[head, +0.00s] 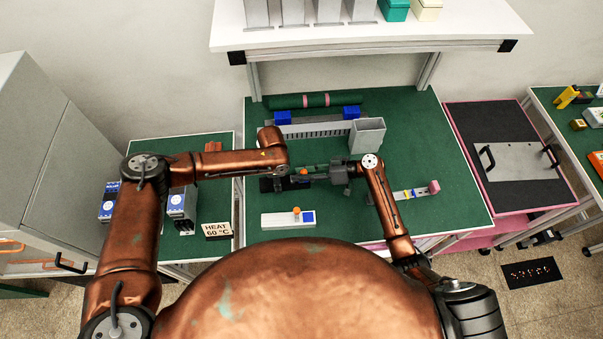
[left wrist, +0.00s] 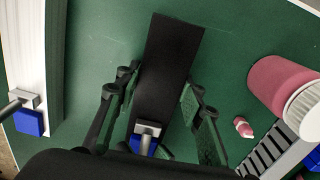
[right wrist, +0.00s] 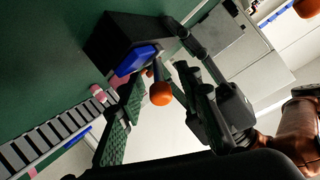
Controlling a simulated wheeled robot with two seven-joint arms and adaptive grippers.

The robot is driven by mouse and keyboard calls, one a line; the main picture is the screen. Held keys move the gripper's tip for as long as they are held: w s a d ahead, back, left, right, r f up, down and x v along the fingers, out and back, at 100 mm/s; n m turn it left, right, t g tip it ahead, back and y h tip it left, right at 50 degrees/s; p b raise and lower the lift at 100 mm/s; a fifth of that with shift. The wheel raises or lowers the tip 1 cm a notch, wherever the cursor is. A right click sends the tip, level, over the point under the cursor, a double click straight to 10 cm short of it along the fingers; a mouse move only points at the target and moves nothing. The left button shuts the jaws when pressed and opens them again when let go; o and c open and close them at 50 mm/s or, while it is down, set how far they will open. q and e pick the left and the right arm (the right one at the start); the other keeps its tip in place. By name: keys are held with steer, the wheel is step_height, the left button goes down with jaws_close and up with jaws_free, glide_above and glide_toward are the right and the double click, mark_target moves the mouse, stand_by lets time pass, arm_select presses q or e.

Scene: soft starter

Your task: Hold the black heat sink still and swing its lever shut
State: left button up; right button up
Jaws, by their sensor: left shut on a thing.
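The black heat sink (left wrist: 168,70) lies on the green bench between the fingers of my left gripper (left wrist: 160,90), which is shut on it. In the head view my left gripper (head: 272,184) largely hides it. A blue block (right wrist: 135,60) sits at its end. The lever, with an orange knob (right wrist: 161,94), sticks out from that block. My right gripper (right wrist: 165,105) is open, with the knob between its fingers; I cannot tell whether they touch it. The right gripper (head: 315,172) is right of the left one in the head view.
A white heat sink (head: 280,220) with a blue block and orange knob lies in front. A slotted grey rail (head: 312,130) and a grey bin (head: 367,135) stand behind. A strip with a pink end (head: 434,187) lies to the right. The front-right bench is clear.

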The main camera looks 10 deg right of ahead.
steer(key=v, duration=1.2)
steer(key=shift+o, duration=0.2)
steer(key=shift+f, duration=0.1)
steer(key=a+f+m+g, duration=0.1)
steer(key=a+m, duration=0.2)
steer(key=m, duration=0.5)
steer(key=w+a+f+m+g, duration=0.1)
steer(key=a+m, duration=0.3)
steer(key=m, duration=0.5)
steer(key=w+a+f+m+g, duration=0.1)
steer(key=a+m, duration=0.3)
steer(key=m, duration=0.4)
steer(key=shift+w+f+g, duration=0.2)
steer(key=shift+f+g, duration=0.3)
steer(key=shift+f, duration=0.05)
steer(key=shift+c, duration=0.2)
jaws_close()
